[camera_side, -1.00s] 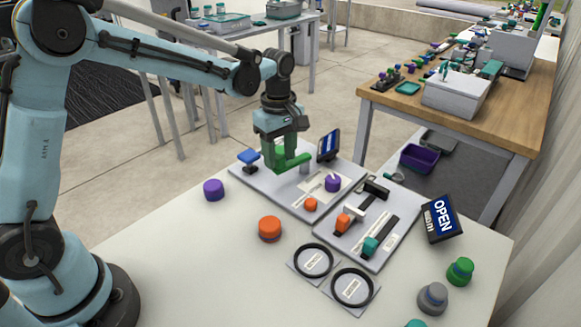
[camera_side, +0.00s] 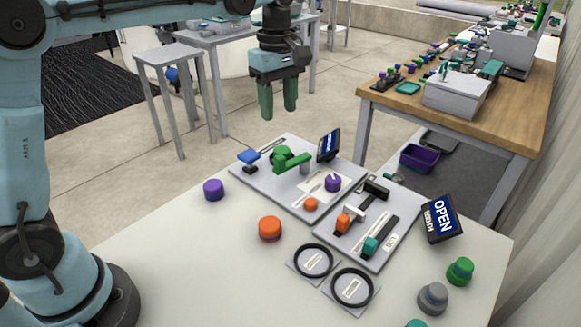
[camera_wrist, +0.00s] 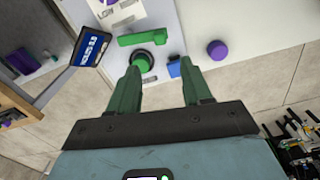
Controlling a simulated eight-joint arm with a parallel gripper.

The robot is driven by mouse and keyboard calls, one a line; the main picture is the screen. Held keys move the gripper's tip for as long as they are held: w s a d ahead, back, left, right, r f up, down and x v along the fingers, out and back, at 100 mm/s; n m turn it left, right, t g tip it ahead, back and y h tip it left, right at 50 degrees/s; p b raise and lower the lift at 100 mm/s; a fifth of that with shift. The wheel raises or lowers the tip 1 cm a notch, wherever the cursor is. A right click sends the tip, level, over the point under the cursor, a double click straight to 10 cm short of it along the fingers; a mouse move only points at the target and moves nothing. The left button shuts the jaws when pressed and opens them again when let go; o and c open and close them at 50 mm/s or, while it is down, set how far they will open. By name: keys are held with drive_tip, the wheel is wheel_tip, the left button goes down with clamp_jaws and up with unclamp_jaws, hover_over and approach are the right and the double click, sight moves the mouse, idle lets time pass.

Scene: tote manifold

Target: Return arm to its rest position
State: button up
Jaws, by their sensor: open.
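My gripper (camera_side: 277,101) is open and empty, raised well above the far end of the table with its green fingers pointing down. It also shows in the wrist view (camera_wrist: 163,88), with its fingers apart and nothing between them. Below it, apart from the fingers, a green lever handle (camera_side: 292,161) sits on a grey panel (camera_side: 265,186). In the wrist view the green handle (camera_wrist: 145,38) and a round green knob (camera_wrist: 142,61) lie beyond the fingertips.
The panel carries a blue-topped lever (camera_side: 248,156), a purple knob (camera_side: 333,184) and a small display (camera_side: 328,145). A second panel (camera_side: 350,257) has a display reading OPEN (camera_side: 441,218). Loose purple (camera_side: 213,189) and orange (camera_side: 269,228) caps and two black rings lie nearby. Air around my gripper is clear.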

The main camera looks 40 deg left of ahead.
drive_tip(key=s+f+m+t, duration=0.2)
drive_tip(key=s+m+t, duration=0.1)
drive_tip(key=s+m, duration=0.5)
drive_tip(key=s+a+f+m+t, duration=0.1)
drive_tip(key=s+f+m+t, duration=0.2)
drive_tip(key=s+m, duration=0.4)
drive_tip(key=shift+s+a+f+m+t, duration=0.2)
drive_tip(key=shift+s+f+m+t, duration=0.15)
drive_tip(key=shift+m+t, duration=0.25)
